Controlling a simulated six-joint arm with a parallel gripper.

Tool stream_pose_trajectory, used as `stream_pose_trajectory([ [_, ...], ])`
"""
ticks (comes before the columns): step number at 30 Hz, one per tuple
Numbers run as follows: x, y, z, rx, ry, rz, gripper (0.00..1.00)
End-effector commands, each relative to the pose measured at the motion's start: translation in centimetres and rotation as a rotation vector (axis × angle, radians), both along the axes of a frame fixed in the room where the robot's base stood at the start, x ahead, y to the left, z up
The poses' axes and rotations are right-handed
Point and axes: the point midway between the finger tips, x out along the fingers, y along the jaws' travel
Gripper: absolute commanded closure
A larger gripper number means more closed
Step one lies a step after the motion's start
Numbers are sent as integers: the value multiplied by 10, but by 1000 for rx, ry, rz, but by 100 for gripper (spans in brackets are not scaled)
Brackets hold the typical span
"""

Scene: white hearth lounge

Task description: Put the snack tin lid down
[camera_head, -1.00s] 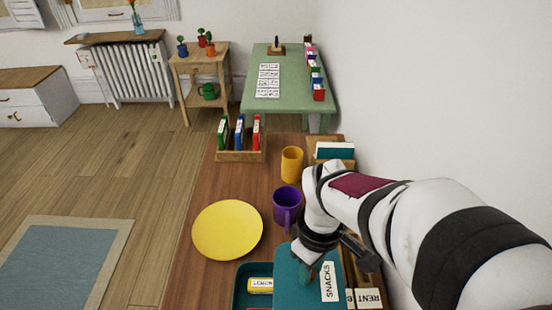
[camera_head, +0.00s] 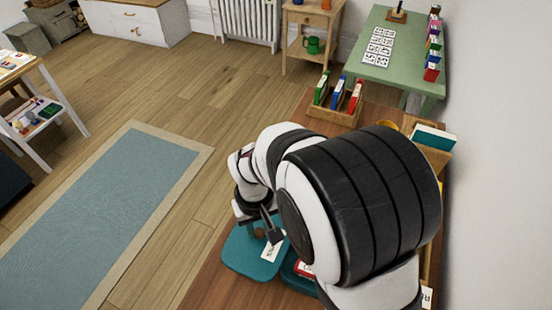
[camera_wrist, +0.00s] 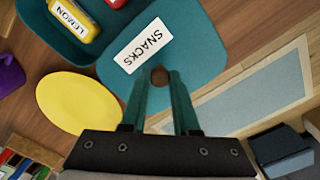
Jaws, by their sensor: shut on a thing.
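The snack tin lid (camera_head: 238,262) is a teal square plate with a white SNACKS label and a small brown knob. My gripper (camera_wrist: 160,82) is shut on the knob in the wrist view. In the head view the lid is beside the left edge of the brown table, left of the tin. I cannot tell if the lid touches the table. The open teal snack tin (camera_head: 290,272) is mostly hidden by my arm. In the wrist view the tin (camera_wrist: 50,45) holds a yellow LEMON packet (camera_wrist: 77,22) and a red item. The lid (camera_wrist: 200,60) overlaps its side.
A yellow plate (camera_wrist: 72,102) and purple mug (camera_wrist: 10,75) are near the tin. A wooden rack of books (camera_head: 337,103) stands farther back on the table. A white wall (camera_head: 500,150) bounds the right. Floor and a blue rug (camera_head: 110,205) lie left.

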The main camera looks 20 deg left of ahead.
Motion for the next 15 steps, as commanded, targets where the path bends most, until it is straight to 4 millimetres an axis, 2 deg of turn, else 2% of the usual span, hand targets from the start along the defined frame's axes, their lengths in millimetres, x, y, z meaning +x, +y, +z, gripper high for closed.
stream_pose_trajectory([
  [1, -4, 10, -7, -2, 2, 3, 100],
  [4, -8, 22, -14, 0, 0, 2, 100],
  [10, -9, 24, -50, -2, 2, -1, 100],
  [15, -8, 24, -56, 1, -1, -1, 100],
])
